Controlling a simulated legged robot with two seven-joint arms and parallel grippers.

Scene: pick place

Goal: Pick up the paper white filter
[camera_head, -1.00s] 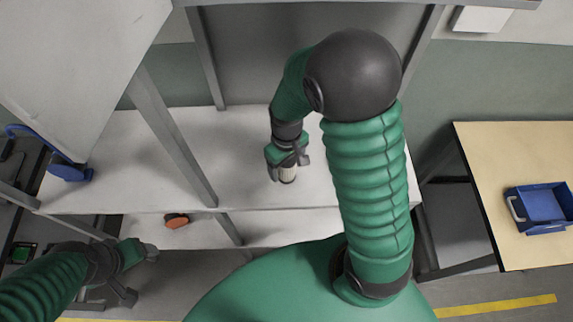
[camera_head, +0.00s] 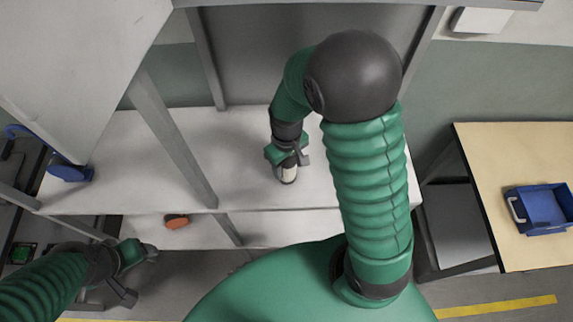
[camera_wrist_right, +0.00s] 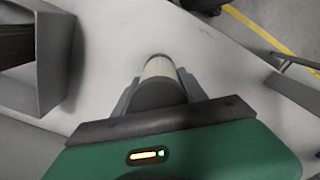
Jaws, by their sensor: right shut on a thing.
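The paper white filter (camera_head: 288,174) is a small pale cylinder with a dark end, at the middle of the white shelf top. In the right wrist view the filter (camera_wrist_right: 160,70) sits between the two grey fingers, its pale side facing away and its dark end toward the camera. My right gripper (camera_head: 287,162) is shut on it, with a finger on each side. I cannot tell whether the filter touches the shelf. My left gripper (camera_head: 140,272) is at the lower left, empty, with its fingers spread apart, away from the filter.
The white shelf top (camera_head: 245,140) is mostly clear around the filter. Grey posts (camera_head: 175,130) stand to its left. An orange object (camera_head: 176,221) lies on the lower shelf. A blue bin (camera_head: 540,208) sits on the wooden table (camera_head: 490,160) at the right.

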